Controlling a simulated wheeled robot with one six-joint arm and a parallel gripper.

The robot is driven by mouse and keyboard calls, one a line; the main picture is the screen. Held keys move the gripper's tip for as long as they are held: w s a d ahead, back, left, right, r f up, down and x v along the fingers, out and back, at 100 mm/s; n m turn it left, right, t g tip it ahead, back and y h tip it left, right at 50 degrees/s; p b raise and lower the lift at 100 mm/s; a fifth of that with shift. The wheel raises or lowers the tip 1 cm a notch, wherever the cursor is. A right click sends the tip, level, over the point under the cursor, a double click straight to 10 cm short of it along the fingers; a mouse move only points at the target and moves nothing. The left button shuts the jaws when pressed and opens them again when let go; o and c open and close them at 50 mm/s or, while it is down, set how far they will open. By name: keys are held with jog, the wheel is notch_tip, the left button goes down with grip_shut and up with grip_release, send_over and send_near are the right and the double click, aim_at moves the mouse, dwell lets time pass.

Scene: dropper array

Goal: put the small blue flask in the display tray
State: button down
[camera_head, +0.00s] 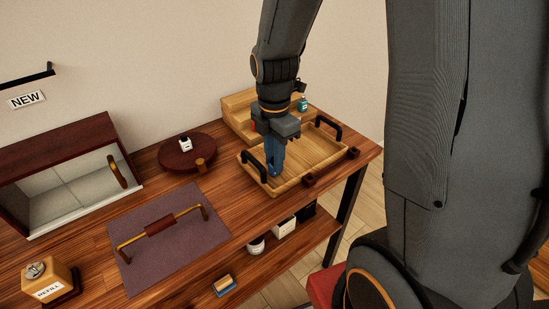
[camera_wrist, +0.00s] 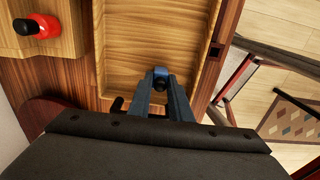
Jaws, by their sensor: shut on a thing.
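My gripper (camera_head: 277,172) reaches down over the wooden display tray (camera_head: 308,165), toward its left part. It is shut on the small blue flask (camera_wrist: 160,74), which shows between the fingertips in the wrist view. The fingers hide much of the flask, and in the head view it is hard to make out. The tray has black handles and its floor looks bare around the flask. I cannot tell whether the flask touches the tray floor. My gripper (camera_wrist: 161,84) also shows in the wrist view.
A stepped wooden stand (camera_head: 238,107) behind the tray holds a teal bottle (camera_head: 303,104) and a red bottle (camera_wrist: 36,26). A round dark turntable (camera_head: 188,160) with a white bottle (camera_head: 186,144) stands to the left. A purple mat (camera_head: 190,243) carries a rack with a bar.

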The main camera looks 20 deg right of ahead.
jog(key=c, duration=1.6)
grip_release()
jog(key=shift+f, duration=0.1)
notch_tip(320, 180, up, 12)
jog(key=b, duration=0.1)
jog(key=s+f+m, duration=0.2)
jog(key=f+m, duration=0.1)
jog(key=m, duration=0.3)
jog(key=s+f+m, duration=0.3)
jog(key=m, duration=0.3)
jog(key=s+d+f+m, duration=0.1)
jog(key=s+f+m, duration=0.2)
jog(key=m, duration=0.4)
jog(key=shift+f, duration=0.1)
jog(key=m, duration=0.1)
jog(key=s+f+m, duration=0.1)
jog(key=shift+m+t, duration=0.3)
jog(key=shift+s, duration=0.15)
